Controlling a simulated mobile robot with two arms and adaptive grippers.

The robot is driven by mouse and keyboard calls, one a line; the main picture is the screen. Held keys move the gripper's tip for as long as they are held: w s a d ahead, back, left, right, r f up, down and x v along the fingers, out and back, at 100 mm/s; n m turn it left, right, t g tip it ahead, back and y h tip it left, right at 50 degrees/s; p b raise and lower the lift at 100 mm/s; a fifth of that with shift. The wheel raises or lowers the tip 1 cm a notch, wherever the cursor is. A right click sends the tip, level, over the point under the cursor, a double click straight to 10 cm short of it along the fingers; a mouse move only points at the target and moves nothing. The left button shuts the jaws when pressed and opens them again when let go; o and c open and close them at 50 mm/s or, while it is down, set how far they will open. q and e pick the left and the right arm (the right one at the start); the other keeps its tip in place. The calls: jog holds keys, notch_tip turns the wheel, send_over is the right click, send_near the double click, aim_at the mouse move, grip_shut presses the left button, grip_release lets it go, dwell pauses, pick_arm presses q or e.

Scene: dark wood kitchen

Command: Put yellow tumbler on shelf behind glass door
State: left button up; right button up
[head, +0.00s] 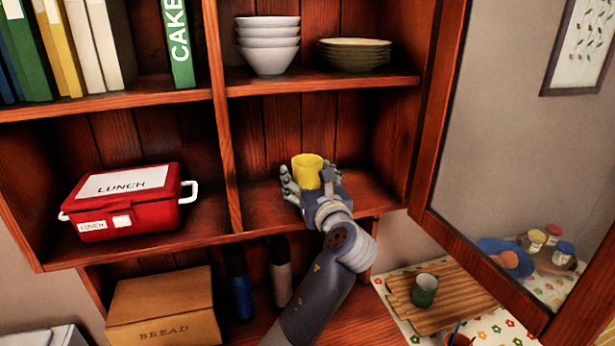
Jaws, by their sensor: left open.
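The yellow tumbler (307,166) is upright in the middle right compartment of the wooden cabinet, at its shelf (262,212). My left gripper (308,181) is open, with its fingers on either side of the tumbler. The gripper hides the tumbler's lower part, so I cannot tell whether its base touches the shelf or whether the fingers touch it. The glass door (437,110) stands swung open to the right. My right gripper is not in view.
A red lunch box (128,205) fills much of the compartment to the left. White bowls (268,50) and plates (354,55) stand on the shelf above. A bread box (163,312) and bottles (280,277) stand below. A green cup (424,290) is on a board at lower right.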

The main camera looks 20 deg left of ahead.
pick_arm(q)
jog(key=p+v, duration=0.5)
jog(key=v, duration=0.7)
